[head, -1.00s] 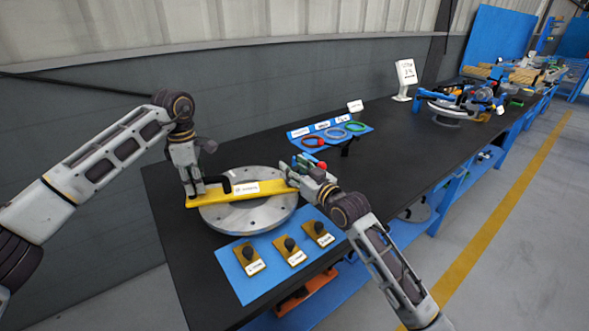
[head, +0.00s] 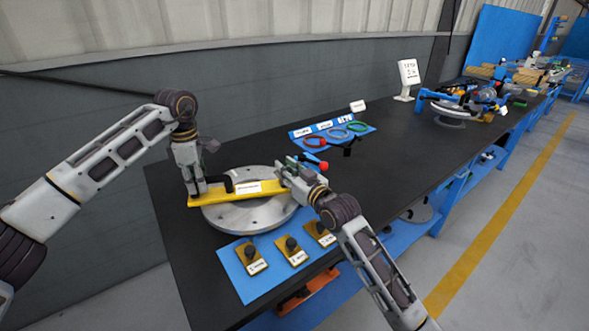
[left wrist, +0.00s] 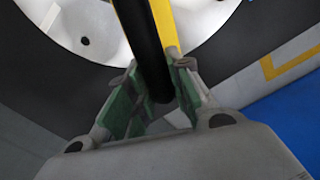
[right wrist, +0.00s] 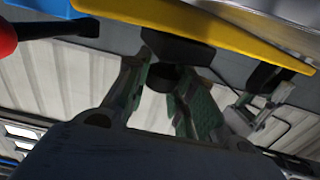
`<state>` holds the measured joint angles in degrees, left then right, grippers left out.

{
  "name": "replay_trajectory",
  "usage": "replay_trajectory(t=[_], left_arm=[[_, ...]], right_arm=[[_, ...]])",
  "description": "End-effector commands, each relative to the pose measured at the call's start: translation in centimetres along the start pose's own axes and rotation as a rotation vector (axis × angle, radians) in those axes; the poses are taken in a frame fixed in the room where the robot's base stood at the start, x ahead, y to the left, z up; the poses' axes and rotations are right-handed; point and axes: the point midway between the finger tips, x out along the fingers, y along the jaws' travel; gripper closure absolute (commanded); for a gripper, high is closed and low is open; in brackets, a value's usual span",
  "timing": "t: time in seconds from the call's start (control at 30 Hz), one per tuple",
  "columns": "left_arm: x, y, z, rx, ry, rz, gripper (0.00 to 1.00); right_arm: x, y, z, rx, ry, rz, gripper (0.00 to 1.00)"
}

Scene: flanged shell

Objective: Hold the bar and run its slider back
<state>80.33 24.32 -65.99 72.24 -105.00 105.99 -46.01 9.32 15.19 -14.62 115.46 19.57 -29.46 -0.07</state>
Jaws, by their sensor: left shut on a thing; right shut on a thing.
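The yellow bar (head: 225,195) lies across the round metal flange disc (head: 255,215) in the head view, with a white label on it. My left gripper (head: 197,190) is at the bar's left end. In the left wrist view its fingers are closed around a black handle (left wrist: 145,45) beside the yellow bar. My right gripper (head: 284,173) is at the bar's right end. In the right wrist view its fingers are closed on a black knob (right wrist: 178,48) by the yellow bar, apparently the slider. The gripper hides most of the slider in the head view.
A blue mat (head: 239,277) with several knobbed brown plates lies in front of the disc. A blue board with coloured rings (head: 337,131) and a red-tipped object (head: 323,165) are behind and right.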

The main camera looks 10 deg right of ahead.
Motion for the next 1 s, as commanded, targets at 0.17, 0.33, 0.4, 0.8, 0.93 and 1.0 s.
replay_trajectory(t=[0.17, 0.33, 0.4, 0.8, 0.93, 1.0], left_arm=[[0.0, 0.0, 0.1, 0.002, 0.0, 0.0, 1.0], [0.0, 0.0, 0.1, 0.002, -0.001, 0.0, 1.0], [0.0, 0.0, 0.1, 0.002, -0.001, 0.0, 1.0], [0.0, 0.0, 0.1, 0.002, -0.001, 0.001, 1.0], [0.0, 0.0, 0.1, 0.002, -0.001, 0.001, 1.0], [0.0, 0.0, 0.1, 0.002, -0.002, 0.0, 1.0]], right_arm=[[0.8, -2.1, 0.0, 0.004, 0.0, -0.003, 1.0], [1.2, -3.2, 0.0, 0.002, -0.001, -0.003, 1.0], [1.3, -3.4, 0.0, 0.002, -0.001, -0.003, 1.0], [1.3, -3.4, 0.0, 0.002, -0.001, -0.003, 0.61], [1.3, -3.3, 0.0, 0.001, -0.001, -0.002, 0.52], [1.3, -3.3, 0.0, 0.001, -0.001, -0.002, 0.52]])
